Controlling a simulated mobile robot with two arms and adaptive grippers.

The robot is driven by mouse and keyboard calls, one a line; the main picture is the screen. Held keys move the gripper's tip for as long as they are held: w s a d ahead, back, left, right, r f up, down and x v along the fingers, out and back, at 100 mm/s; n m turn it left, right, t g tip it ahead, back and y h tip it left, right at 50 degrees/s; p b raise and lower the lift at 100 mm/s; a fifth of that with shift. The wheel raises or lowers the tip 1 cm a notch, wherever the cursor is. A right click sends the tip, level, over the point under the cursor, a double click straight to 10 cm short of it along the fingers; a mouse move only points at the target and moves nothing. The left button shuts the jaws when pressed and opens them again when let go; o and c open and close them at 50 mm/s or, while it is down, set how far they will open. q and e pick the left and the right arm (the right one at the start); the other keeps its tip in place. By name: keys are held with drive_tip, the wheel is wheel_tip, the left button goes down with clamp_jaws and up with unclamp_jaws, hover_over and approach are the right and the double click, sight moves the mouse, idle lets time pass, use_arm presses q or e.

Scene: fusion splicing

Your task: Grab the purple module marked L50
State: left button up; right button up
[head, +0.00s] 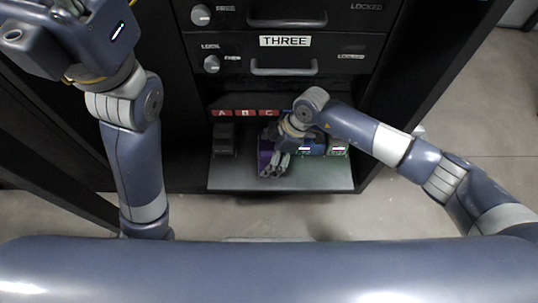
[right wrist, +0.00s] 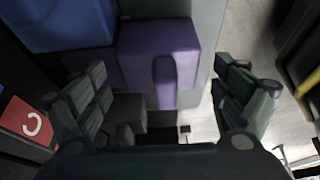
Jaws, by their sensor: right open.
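The purple module (head: 265,150) sits on the low grey shelf of the black cabinet, partly hidden by my right gripper (head: 275,167) in the head view. In the right wrist view, the purple module (right wrist: 158,45) has a raised purple handle-like part pointing toward the gripper. My right gripper (right wrist: 165,95) is open, with its fingers apart to the left and right of that part; I see no clear contact. No L50 mark is readable. My left arm rises at the left of the head view; its fingers cannot be made out.
A blue module (head: 312,147) and a green module (head: 339,147) stand to the right of the purple one. A dark module (head: 223,138) stands to its left. Red labels A, B and C (head: 269,113) line the shelf's back. The shelf's front strip (head: 232,181) is bare.

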drive_tip(key=c, duration=1.2)
drive_tip(key=shift+d, duration=0.1)
drive_tip(key=shift+c, duration=0.5)
